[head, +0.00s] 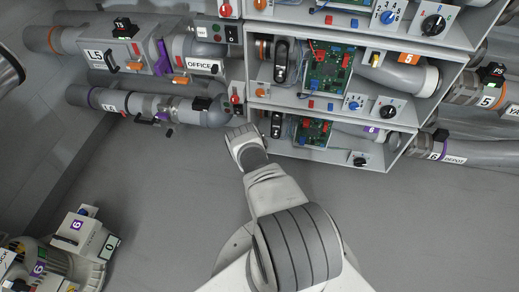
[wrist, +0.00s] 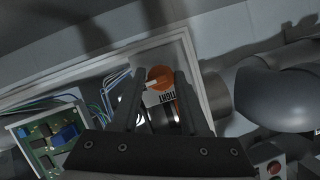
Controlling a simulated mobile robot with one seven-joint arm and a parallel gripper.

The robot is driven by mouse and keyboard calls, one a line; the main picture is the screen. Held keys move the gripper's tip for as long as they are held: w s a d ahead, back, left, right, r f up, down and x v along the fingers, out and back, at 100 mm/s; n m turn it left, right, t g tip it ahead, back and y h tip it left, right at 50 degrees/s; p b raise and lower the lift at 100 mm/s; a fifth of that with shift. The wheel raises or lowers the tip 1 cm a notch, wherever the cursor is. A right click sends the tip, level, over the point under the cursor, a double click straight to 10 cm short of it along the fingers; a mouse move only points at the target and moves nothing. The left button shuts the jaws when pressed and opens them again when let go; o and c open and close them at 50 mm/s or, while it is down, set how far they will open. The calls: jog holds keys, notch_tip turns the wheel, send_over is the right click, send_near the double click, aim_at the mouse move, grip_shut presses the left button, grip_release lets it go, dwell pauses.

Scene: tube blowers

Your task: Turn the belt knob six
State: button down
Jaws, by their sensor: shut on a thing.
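The belt knob (wrist: 160,77) is an orange round knob with a white pointer. In the wrist view it sits between my two finger tips, beside a white label reading TIGHT (wrist: 162,98). My gripper (wrist: 159,74) is shut on the knob, one dark finger on each side. In the head view my gripper (head: 241,138) reaches the left end of the lowest cabinet (head: 330,155), which has a purple 6 label (head: 373,129). My wrist hides the knob there.
Inside the lowest cabinet are a green circuit board (head: 314,131) and a black knob (head: 360,159). Another similar cabinet marked 5 (head: 410,58) is above it. Grey pipes (head: 150,104) run at left. A white machine (head: 82,232) stands lower left. The grey floor (head: 420,220) at right is clear.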

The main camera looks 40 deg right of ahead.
jog(key=shift+w+a+r, duration=0.1)
jog(key=shift+w+a, duration=0.1)
dwell(0.4)
jog(key=c, duration=0.7)
grip_release()
jog(key=shift+c, duration=0.2)
jog(key=shift+s, duration=0.2)
